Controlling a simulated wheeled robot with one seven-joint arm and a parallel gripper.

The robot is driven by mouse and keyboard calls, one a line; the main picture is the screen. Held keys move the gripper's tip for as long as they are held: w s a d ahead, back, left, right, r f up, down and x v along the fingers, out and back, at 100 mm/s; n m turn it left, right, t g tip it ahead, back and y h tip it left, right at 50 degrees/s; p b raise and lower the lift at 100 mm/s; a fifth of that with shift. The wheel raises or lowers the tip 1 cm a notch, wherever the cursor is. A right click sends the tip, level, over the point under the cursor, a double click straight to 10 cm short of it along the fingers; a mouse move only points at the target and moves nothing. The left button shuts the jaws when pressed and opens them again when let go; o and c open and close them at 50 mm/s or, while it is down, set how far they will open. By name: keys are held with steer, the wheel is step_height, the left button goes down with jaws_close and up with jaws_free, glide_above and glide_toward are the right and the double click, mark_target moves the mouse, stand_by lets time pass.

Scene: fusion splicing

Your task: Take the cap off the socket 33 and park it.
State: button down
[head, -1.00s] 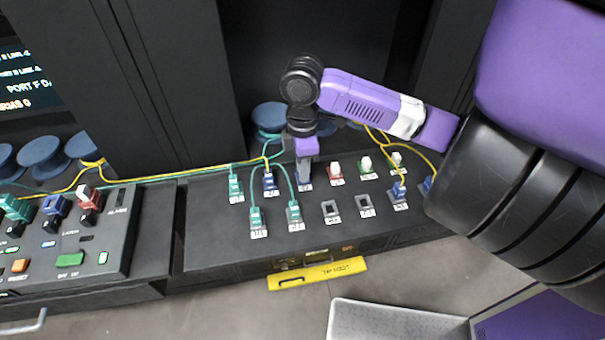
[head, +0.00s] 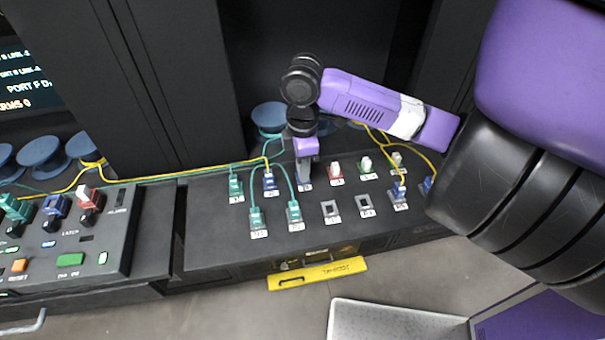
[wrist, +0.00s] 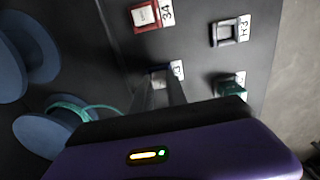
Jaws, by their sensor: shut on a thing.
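My gripper (head: 304,178) points down over socket 33 (head: 306,187) in the back row of the sloped panel. Its fingers are closed around the cap there, which they almost wholly hide. In the wrist view my gripper (wrist: 163,92) reaches down to socket 33 (wrist: 158,75), where a bluish rim and part of the white label show beside the fingers. I cannot tell whether the cap is still seated or slightly raised.
Red socket 34 (head: 336,173) with a white cap and a green socket (head: 366,168) stand to the right. Two grey frames (head: 330,209) (head: 364,205) in the front row look empty. Teal plugs (head: 293,212) with cables stand close by. A pale tray (head: 395,322) is below.

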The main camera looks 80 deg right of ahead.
steer(key=shift+r, duration=0.15)
steer(key=shift+r+p, duration=2.3)
steer(key=shift+r, duration=0.55)
steer(key=shift+w, duration=0.1)
